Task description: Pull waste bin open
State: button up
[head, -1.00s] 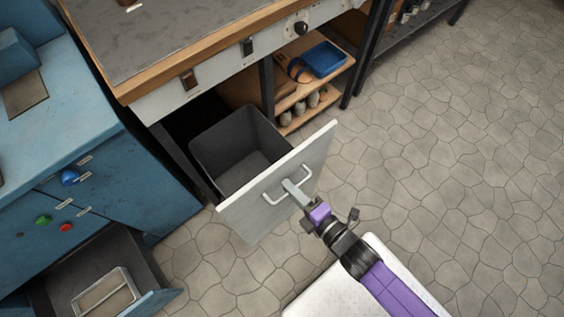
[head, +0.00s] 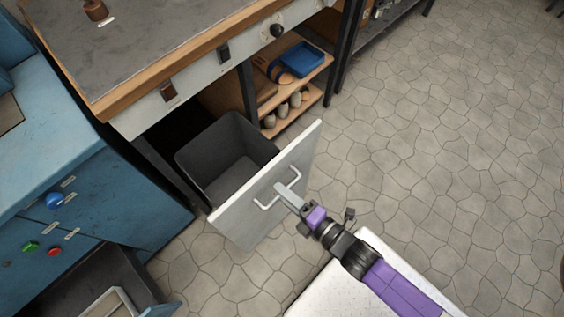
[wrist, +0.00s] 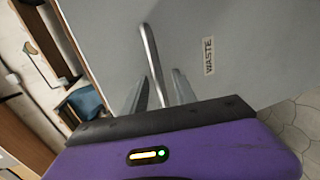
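The waste bin (head: 240,140) is a dark grey open-topped box behind a light grey front panel (head: 255,215). It stands well out of its bay under the workbench. The panel also shows in the wrist view (wrist: 235,50) with a "WASTE" label (wrist: 209,56). A U-shaped metal handle (head: 266,205) is on the panel's face and also shows in the wrist view (wrist: 149,50). My gripper (head: 284,191) is at the handle, and its two fingers (wrist: 160,92) lie on either side of the bar, shut on it. The fingertips' contact is partly hidden.
A blue cabinet (head: 80,180) stands at the left with an open lower drawer (head: 140,280) close to the bin. Open shelves (head: 295,110) under the workbench (head: 200,45) hold a blue tray and several small items. The stone floor (head: 430,150) at the right is clear.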

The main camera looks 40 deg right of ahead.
jog(key=v, duration=0.6)
jog(key=shift+s, duration=0.35)
